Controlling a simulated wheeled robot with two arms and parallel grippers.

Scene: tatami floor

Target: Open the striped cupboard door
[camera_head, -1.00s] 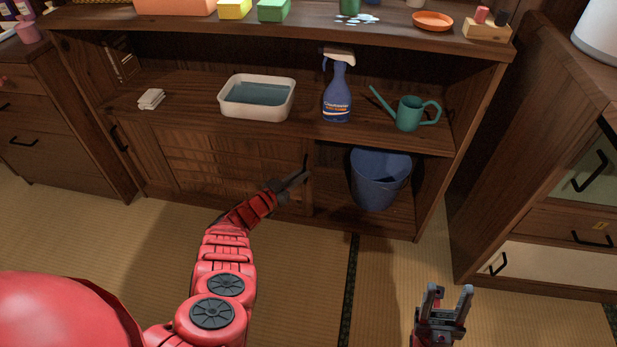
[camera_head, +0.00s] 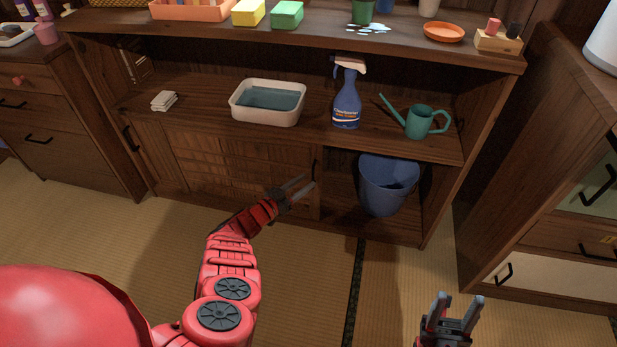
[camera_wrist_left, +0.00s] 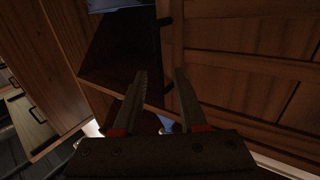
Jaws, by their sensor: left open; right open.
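The wooden cupboard door (camera_head: 220,162), with a slatted, striped-looking panel, is shut in the lower left of the shelf unit. My right gripper (camera_head: 460,297) is open and empty above the floor, lower right.
An open compartment with a blue bucket (camera_head: 387,184) is right of the door. On the shelf above stand a white basin (camera_head: 268,117), a spray bottle (camera_head: 347,101) and a green watering can (camera_head: 420,122). Cabinets flank both sides. The tatami floor (camera_head: 290,270) in front is clear.

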